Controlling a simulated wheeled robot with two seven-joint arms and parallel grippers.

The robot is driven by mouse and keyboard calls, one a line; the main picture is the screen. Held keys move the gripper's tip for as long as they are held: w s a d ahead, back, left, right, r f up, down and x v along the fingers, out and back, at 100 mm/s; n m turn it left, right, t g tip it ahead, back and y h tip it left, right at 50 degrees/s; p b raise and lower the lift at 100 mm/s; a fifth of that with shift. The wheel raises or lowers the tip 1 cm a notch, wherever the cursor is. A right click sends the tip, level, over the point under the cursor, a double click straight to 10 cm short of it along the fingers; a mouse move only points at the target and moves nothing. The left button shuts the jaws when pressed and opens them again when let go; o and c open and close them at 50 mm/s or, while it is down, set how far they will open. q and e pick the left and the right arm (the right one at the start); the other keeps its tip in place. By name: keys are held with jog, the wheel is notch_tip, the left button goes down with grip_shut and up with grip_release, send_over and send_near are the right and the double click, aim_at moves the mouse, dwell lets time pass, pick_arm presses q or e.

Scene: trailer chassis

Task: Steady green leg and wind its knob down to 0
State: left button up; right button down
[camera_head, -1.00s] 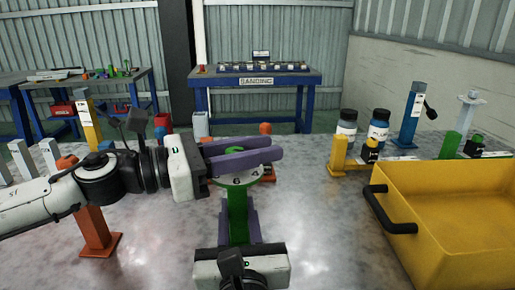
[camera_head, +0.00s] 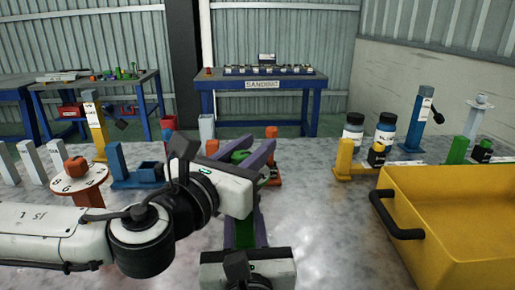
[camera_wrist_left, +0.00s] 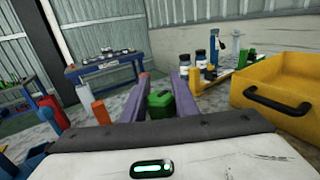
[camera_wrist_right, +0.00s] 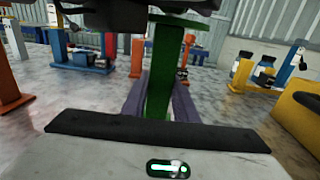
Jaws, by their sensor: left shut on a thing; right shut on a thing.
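The green leg (camera_head: 245,234) stands upright on the bench in front of me. My right gripper (camera_head: 245,222) is shut on its post, one purple finger on each side; the right wrist view shows the post (camera_wrist_right: 163,70) between the fingers. My left gripper (camera_head: 245,152) is at the leg's top, its fingers pointing away from me on either side of the green knob (camera_head: 240,156). The left wrist view shows the knob (camera_wrist_left: 160,104) between the fingers. The left gripper's body hides the numbered dial under the knob, so its reading cannot be seen.
An orange leg with a numbered dial (camera_head: 79,184) stands at the left, beside a blue holder (camera_head: 137,172). A yellow bin (camera_head: 455,215) with a black handle fills the right. Bottles (camera_head: 385,133) and a yellow post (camera_head: 344,158) stand behind it. Bench between leg and bin is clear.

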pick_arm(q)
jog(key=shift+w+a+r+n+t+y, duration=0.1)
jog(key=shift+a+r+n+t+y, duration=0.2)
jog(key=shift+n+y, duration=0.35)
jog(key=shift+w+a+n+t+y, duration=0.1)
jog(key=shift+n+t+y, duration=0.35)
jog(key=shift+y, duration=0.3)
jog(key=o, duration=0.9)
jog(key=shift+o, duration=0.8)
jog(key=shift+f, duration=0.1)
notch_tip(320, 180, up, 10)
